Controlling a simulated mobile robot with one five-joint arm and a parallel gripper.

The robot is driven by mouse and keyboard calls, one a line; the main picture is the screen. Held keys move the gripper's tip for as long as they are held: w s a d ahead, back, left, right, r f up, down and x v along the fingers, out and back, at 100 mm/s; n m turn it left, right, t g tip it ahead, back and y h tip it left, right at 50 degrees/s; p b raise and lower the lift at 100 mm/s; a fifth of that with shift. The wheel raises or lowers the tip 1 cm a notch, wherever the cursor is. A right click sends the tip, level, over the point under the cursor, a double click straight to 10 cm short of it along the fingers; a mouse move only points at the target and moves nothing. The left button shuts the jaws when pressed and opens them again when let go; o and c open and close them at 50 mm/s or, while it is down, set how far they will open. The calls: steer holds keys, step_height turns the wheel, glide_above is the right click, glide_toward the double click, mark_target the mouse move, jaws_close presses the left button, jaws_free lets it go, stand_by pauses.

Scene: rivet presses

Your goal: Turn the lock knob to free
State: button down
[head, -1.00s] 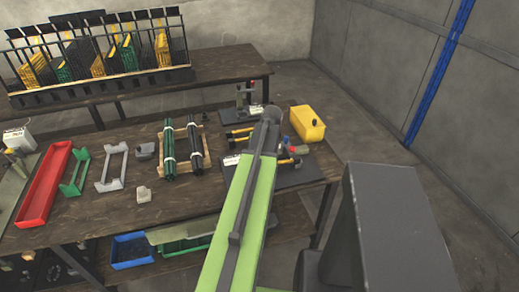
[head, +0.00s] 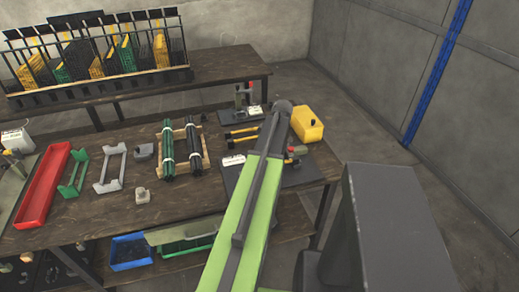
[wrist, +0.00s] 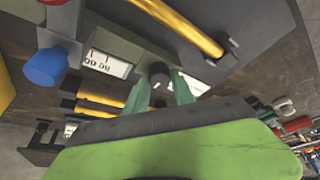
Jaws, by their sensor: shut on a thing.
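In the wrist view, my gripper (wrist: 161,92) has its two greenish fingers closed on either side of a small dark round knob (wrist: 158,72). The knob sits beside a grey-green block of the press with white scale labels. I cannot read its setting. A blue knob (wrist: 45,67) on a grey post is at the upper left, apart from the fingers. In the head view, my arm reaches over the near press (head: 236,180) at the table's right end and hides the dark knob and my fingertips. A red-topped part (head: 292,151) of that press shows right of the arm.
A yellow box (head: 307,124) stands just right of the arm. A second press (head: 243,97) is behind. Dark rods (head: 168,150) on a wooden rack, a grey cradle (head: 112,166) and a red tray (head: 44,197) lie to the left. Yellow bars (wrist: 180,25) cross near the fingers.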

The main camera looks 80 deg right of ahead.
steer(key=shift+w, duration=0.1)
stand_by(0.3)
steer(key=c, duration=1.1)
jaws_free()
steer(key=shift+o, duration=0.2)
steer(key=p+v, duration=1.6)
steer(key=v, duration=0.1)
steer(key=shift+r, duration=0.2)
